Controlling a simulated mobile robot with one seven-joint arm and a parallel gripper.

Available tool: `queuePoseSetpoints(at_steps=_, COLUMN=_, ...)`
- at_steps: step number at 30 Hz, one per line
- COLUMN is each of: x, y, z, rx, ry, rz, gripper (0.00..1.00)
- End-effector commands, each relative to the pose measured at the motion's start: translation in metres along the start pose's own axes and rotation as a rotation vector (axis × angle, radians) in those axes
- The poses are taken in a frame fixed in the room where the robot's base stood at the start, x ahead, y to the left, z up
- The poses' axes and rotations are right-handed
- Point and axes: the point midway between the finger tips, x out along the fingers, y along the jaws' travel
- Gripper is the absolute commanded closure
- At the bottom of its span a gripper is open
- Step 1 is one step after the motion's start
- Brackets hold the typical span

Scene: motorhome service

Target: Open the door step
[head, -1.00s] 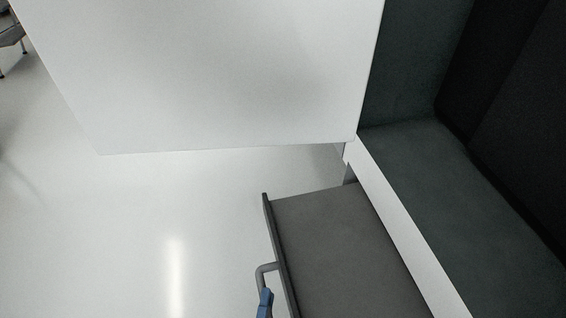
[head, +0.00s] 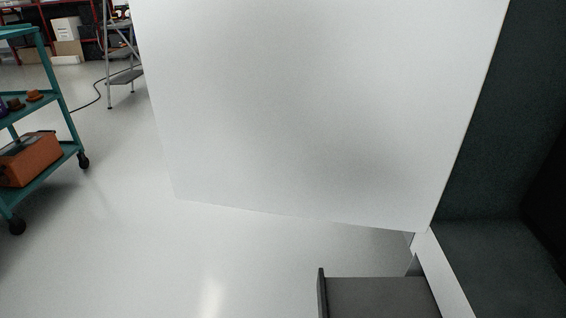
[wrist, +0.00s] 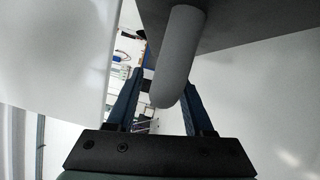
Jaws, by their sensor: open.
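The door step (head: 382,297) is a dark grey slab with a raised front edge, sticking out below the white door sill (head: 446,277) at the lower right of the head view. Its near part is cut off by the frame's bottom. In the wrist view, the step's grey underside or edge (wrist: 235,22) is at the top, with a rounded grey handle (wrist: 178,60) hanging from it. My gripper (wrist: 161,72) has its blue fingers apart, and the handle appears between them. I cannot tell whether either finger touches it. My gripper is outside the head view.
A large white door panel (head: 310,110) fills the middle of the head view, above the step. A teal cart (head: 62,100) with an orange toolbox (head: 28,160) stands at left, near a stepladder (head: 122,60). The floor (head: 130,240) left of the step is clear.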

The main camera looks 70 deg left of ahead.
Motion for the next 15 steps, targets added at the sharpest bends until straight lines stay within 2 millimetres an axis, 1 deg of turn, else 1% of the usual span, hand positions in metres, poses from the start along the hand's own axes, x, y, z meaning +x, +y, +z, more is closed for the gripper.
queuePoseSetpoints(at_steps=9, x=-0.069, y=0.002, z=0.000, rx=0.002, ry=0.000, rz=-0.006, gripper=0.48)
queuePoseSetpoints(at_steps=12, x=-0.088, y=0.002, z=0.000, rx=0.002, ry=0.000, rz=-0.004, gripper=0.48)
queuePoseSetpoints(at_steps=15, x=-0.103, y=0.001, z=0.000, rx=0.001, ry=0.000, rz=-0.003, gripper=0.48)
